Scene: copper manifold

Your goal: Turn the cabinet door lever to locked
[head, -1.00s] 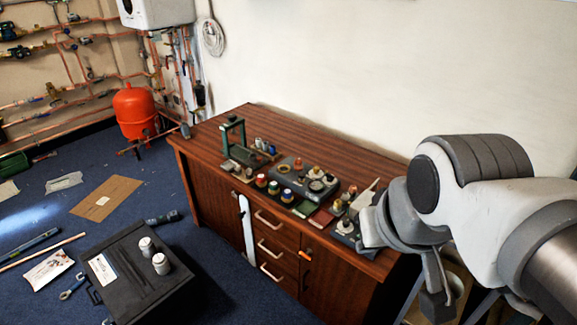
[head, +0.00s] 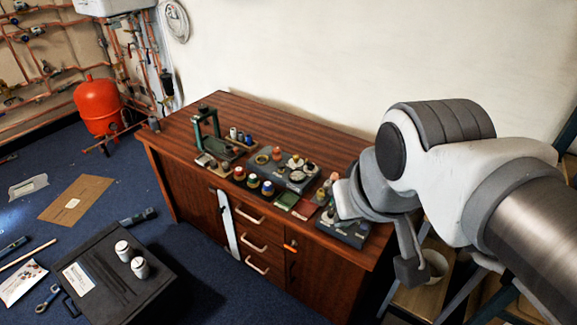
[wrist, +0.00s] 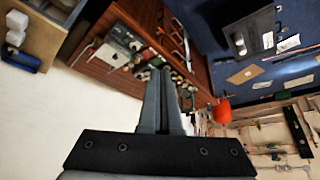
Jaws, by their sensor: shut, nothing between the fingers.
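The brown wooden cabinet (head: 330,275) stands against the wall, with a column of drawers between two doors. A small orange-ended piece (head: 290,248) sits at the upper left of the right-hand door, by the drawers; it looks like the door lever, but its exact angle is too small to tell. My gripper (wrist: 160,74) is shut and empty in the wrist view, its two fingers together. It is apart from the orange piece.
A green-framed tool (head: 208,130), jars and grey trays crowd the cabinet top. A long white strip (head: 228,225) hangs at the left door. A black case (head: 110,285) with two white pots stands on the floor in front. A wooden shelf (head: 425,290) is at right.

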